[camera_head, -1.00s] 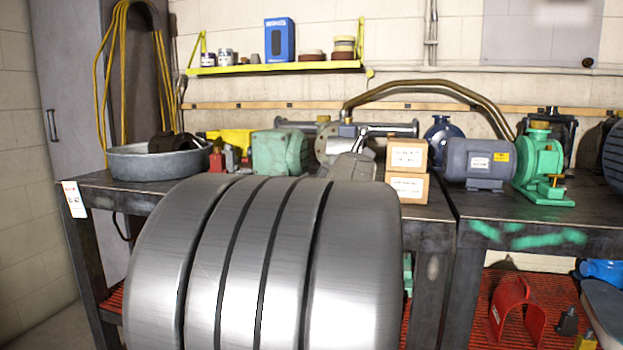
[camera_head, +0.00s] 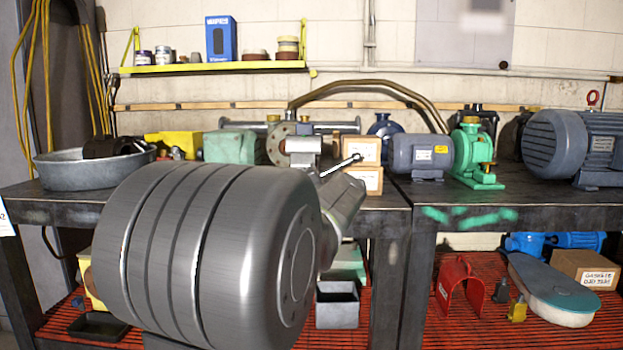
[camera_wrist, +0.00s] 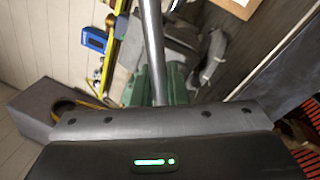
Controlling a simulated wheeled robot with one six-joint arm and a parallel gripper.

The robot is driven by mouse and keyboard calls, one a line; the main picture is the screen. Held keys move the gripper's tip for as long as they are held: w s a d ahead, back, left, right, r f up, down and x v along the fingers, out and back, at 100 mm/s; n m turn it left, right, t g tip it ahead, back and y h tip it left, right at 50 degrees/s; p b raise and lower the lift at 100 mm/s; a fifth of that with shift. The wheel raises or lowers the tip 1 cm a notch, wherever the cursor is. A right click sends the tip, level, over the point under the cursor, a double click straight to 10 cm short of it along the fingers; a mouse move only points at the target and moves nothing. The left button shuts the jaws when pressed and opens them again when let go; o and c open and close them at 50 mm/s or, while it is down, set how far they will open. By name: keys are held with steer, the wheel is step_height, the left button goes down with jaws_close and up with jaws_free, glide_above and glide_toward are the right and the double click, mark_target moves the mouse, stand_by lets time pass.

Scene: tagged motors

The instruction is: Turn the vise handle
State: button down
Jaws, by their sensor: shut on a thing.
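The vise handle, a thin silver bar with a dark ball at its end (camera_head: 340,167), shows just beyond my wrist in the head view. A silver rod (camera_wrist: 152,45), apparently the same handle, runs upward from my gripper (camera_wrist: 158,110) in the wrist view. My gripper is shut on it. In the head view my gripper (camera_head: 342,198) is a grey piece partly hidden by my arm. A grey metal block (camera_head: 302,146), perhaps part of the vise, stands behind it; the rest of the vise is hidden. My fingertips do not show clearly.
Cardboard boxes (camera_head: 368,181), a grey motor (camera_head: 417,156) and a green pump (camera_head: 472,155) stand right of the handle on the bench. A green block (camera_head: 230,146) and a metal basin (camera_head: 85,168) stand left. A lower red shelf (camera_head: 470,325) holds several parts.

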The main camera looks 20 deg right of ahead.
steer(key=shift+s+d+f+m, duration=0.1)
steer(key=shift+f+m, duration=0.05)
steer(key=shift+m, duration=0.45)
steer(key=shift+h, duration=0.3)
steer(key=c, duration=1.4)
jaws_free()
steer(key=shift+s, duration=0.2)
steer(key=shift+c, duration=0.2)
steer(key=p+v, duration=0.2)
steer(key=v, duration=1.1)
steer(key=shift+s, duration=0.4)
